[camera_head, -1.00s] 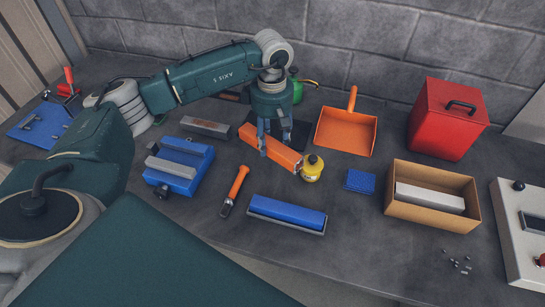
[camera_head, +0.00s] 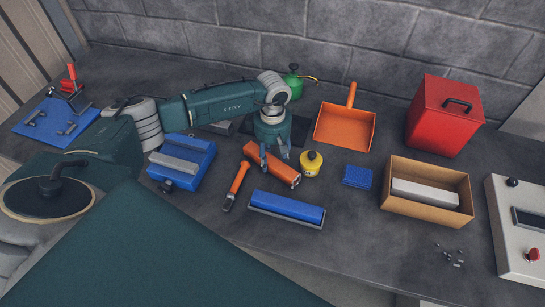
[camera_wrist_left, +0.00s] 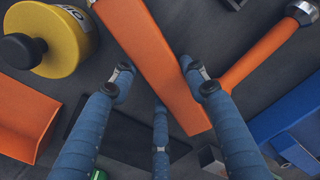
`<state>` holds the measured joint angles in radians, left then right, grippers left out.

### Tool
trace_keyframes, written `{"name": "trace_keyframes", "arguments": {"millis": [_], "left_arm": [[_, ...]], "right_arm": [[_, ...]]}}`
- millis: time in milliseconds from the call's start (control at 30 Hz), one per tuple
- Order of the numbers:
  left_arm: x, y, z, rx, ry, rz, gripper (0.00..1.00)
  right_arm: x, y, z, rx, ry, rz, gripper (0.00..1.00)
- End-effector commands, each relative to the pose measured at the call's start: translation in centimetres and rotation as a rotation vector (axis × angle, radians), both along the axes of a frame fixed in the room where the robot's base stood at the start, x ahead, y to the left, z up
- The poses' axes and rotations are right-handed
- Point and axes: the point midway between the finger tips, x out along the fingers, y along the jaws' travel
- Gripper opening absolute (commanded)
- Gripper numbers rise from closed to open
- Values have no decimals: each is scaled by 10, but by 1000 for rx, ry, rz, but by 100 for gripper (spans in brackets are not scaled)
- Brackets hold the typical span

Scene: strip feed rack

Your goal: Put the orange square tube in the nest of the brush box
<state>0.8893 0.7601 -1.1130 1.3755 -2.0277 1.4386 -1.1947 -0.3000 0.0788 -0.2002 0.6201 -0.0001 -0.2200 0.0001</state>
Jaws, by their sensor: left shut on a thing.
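The orange square tube (camera_head: 262,155) lies slanted under my left gripper (camera_head: 275,160) in the head view, beside the yellow container. In the left wrist view the tube (camera_wrist_left: 152,50) runs between the fingers of the left gripper (camera_wrist_left: 158,78), which is shut on it. I cannot tell whether the tube touches the bench. No part is labelled as the brush box. A blue block with a grey rim (camera_head: 287,206) lies in front of the tube, and a blue fixture with a grey top (camera_head: 182,160) stands to its left. My right gripper is not in view.
A yellow container (camera_head: 311,165) stands close to the tube's right end. An orange-handled tool (camera_head: 237,183) lies to its left. An orange dustpan (camera_head: 345,127), blue pad (camera_head: 357,177), cardboard box (camera_head: 428,205) and red bin (camera_head: 443,115) are to the right.

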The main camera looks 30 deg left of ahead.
Motion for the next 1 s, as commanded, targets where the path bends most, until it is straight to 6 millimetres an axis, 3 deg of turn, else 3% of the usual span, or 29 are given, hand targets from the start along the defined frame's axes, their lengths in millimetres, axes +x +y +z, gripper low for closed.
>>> {"name": "trace_keyframes", "arguments": {"millis": [100,133,200,633,1000], "left_arm": [[1,0,-3,0,-2,0,0],[0,0,-2,0,0,0,50],[0,0,-2,0,0,1,63],[1,0,6,0,-3,1,63],[2,0,81,0,-7,0,63]], "right_arm": [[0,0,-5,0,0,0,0],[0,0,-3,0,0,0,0],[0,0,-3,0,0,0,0],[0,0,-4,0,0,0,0],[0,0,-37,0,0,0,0]]}}
